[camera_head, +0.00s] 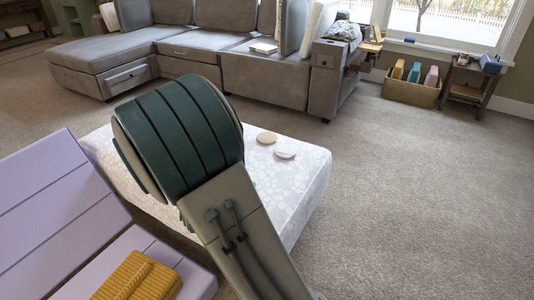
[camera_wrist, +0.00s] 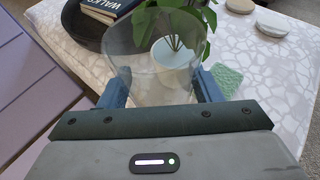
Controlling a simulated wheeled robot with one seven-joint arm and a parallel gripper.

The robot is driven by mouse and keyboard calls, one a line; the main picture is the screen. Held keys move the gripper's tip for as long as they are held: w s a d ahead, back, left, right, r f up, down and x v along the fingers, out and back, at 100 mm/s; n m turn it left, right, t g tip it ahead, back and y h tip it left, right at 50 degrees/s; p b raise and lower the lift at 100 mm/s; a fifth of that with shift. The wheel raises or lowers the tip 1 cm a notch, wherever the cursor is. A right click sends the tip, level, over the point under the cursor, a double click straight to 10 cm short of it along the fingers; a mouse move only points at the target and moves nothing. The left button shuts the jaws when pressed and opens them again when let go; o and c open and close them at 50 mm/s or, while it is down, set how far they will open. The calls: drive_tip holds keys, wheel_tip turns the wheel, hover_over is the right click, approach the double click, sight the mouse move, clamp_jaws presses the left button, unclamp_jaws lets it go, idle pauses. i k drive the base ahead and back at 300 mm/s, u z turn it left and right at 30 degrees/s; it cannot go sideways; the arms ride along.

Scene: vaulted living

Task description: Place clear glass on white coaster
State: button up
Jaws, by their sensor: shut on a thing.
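The clear glass (camera_wrist: 150,60) is between the two blue fingers of my gripper (camera_wrist: 160,88) in the wrist view. My gripper is shut on it, and the plant shows through the glass. The white coaster (camera_head: 285,153) lies flat on the patterned white table, with nothing seen on it. It also shows at the upper right of the wrist view (camera_wrist: 272,28), apart from the glass. In the head view my arm hides my gripper and the glass.
A tan disc (camera_head: 266,138) lies beside the white coaster on the table (camera_head: 306,178). A lilac seat (camera_head: 50,215) borders the left.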

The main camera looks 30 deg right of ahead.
sight(285, 150)
drive_tip(key=u, duration=2.8)
drive_tip(key=k, duration=1.35)
drive_tip(key=z, duration=2)
drive_tip(key=i, duration=0.5)
